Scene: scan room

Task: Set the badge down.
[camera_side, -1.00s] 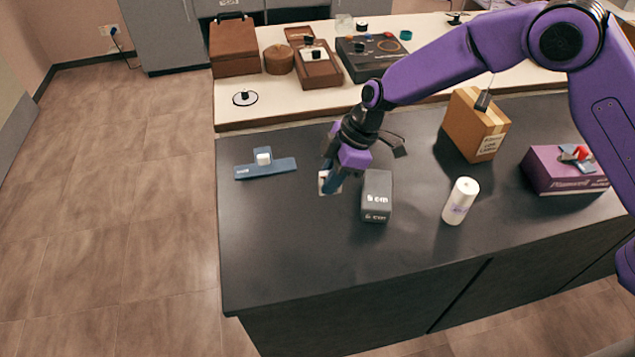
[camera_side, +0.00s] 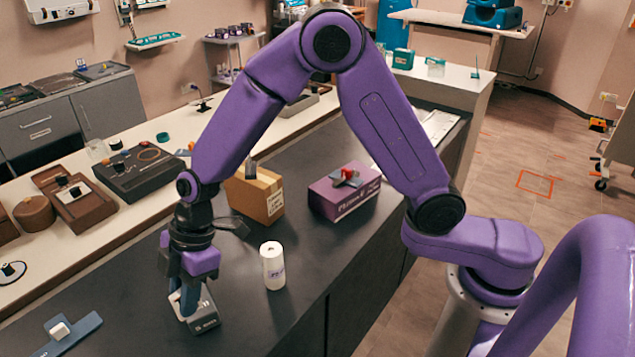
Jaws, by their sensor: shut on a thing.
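My gripper (camera_side: 186,292) points down over the dark counter (camera_side: 255,318), left of the white bottle. It is shut on the badge (camera_side: 177,305), a small pale piece showing at the fingertips and mostly hidden by the fingers. A dark grey block (camera_side: 207,311) with white lettering stands right at the fingers, partly covered by them. I cannot tell whether the badge touches the block or the counter.
A white bottle (camera_side: 273,268) stands to the right. Behind are a cardboard box (camera_side: 257,194) and a purple box (camera_side: 338,199) with a small red-and-grey item on top. A blue piece with a white cube (camera_side: 60,331) lies at lower left. Counter between them is bare.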

